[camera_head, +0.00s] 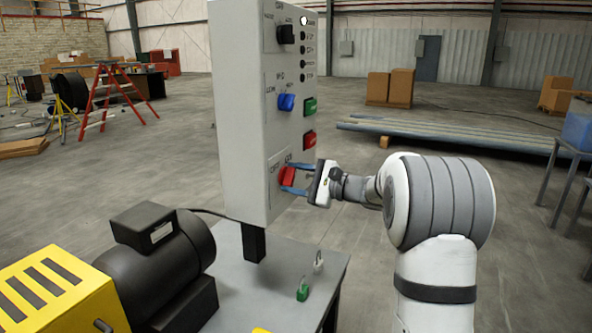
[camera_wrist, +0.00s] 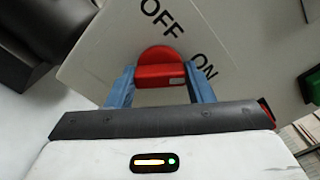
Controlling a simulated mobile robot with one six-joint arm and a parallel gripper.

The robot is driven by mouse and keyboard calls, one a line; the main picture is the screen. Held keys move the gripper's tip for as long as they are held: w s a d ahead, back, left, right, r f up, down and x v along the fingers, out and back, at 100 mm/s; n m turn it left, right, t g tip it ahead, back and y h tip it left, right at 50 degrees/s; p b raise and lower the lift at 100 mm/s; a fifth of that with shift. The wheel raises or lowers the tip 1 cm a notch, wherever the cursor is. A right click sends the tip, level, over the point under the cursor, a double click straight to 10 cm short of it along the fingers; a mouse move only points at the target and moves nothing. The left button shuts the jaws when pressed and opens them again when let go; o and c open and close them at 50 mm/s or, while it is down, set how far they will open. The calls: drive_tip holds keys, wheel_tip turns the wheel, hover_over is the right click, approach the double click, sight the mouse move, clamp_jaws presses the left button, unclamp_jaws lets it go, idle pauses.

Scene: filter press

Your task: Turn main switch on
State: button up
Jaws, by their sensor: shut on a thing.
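The main switch (camera_head: 287,176) is a red rotary knob low on the front of the white control panel (camera_head: 240,120). My gripper (camera_head: 296,178) is at the knob with its blue fingers shut on it. In the wrist view the red knob (camera_wrist: 160,68) sits between the two blue fingertips (camera_wrist: 155,85), one on each side. The label plate (camera_wrist: 110,45) around it reads OFF and ON. The knob's grip bar lies between the fingers, with its small mark at the right, below the word ON. Part of the knob is hidden by the fingers.
Above the switch are a blue knob (camera_head: 287,102), a black knob (camera_head: 286,34), a green button (camera_head: 310,107) and a red button (camera_head: 309,139). A black motor (camera_head: 160,255) stands left on the table.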

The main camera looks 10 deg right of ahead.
drive_tip(key=shift+m+p, duration=0.45)
drive_tip(key=shift+m, duration=0.15)
drive_tip(key=shift+f, duration=0.15)
drive_tip(key=o, duration=1)
drive_tip(key=shift+c, duration=0.2)
drive_tip(key=v, duration=0.7)
drive_tip(key=shift+s+d+p, duration=0.25)
drive_tip(key=shift+p, duration=0.15)
